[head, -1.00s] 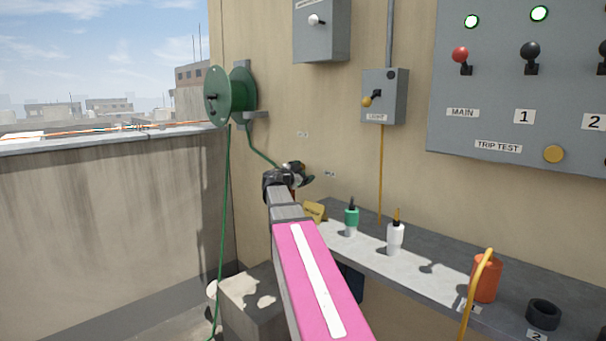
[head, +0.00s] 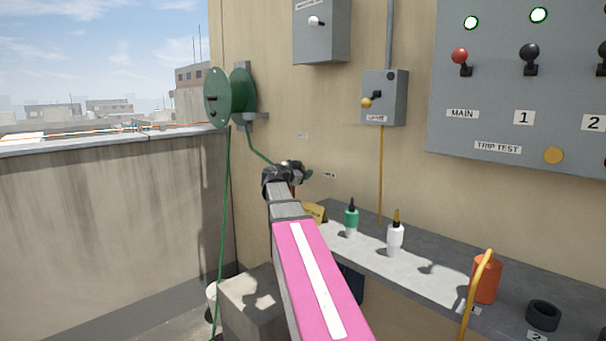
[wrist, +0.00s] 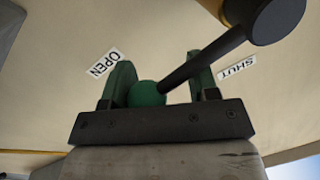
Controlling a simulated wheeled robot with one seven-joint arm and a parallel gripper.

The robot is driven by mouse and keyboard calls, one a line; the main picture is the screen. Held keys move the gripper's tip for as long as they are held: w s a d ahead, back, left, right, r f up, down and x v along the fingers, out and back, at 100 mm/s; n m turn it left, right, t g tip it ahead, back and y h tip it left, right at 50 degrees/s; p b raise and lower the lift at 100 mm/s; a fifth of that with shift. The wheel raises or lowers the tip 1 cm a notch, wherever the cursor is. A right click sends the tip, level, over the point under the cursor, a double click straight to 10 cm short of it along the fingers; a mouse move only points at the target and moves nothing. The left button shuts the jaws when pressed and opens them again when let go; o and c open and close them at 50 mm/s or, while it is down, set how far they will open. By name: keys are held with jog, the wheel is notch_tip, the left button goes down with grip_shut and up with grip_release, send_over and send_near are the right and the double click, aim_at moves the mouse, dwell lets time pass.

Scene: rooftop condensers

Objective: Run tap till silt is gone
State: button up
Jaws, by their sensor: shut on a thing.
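My gripper (head: 300,172) is at the wall beneath the hose reel. In the wrist view its two green fingers (wrist: 160,88) are shut on the green ball knob (wrist: 148,94) of the tap's dark lever (wrist: 205,62). The lever runs up and right to a round dark hub (wrist: 277,18). An OPEN label (wrist: 105,62) is left of the knob and a SHUT label (wrist: 236,69) is right of it. The knob lies nearer OPEN. The tap's outlet is hidden behind my arm; no water or silt is visible.
A green hose reel (head: 231,97) hangs above, its hose running down past a whitish container (head: 211,291), mostly hidden. A grey shelf (head: 385,262) on the right holds a green bottle (head: 351,219), a white bottle (head: 395,238) and an orange can (head: 485,280). Switch boxes are above.

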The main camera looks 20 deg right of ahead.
dwell(0.3)
jog(key=o, duration=1.2)
jog(key=shift+o, duration=0.2)
jog(key=shift+a, duration=0.1)
jog(key=v, duration=1)
jog(key=shift+s+a, duration=0.25)
jog(key=shift+a, duration=0.05)
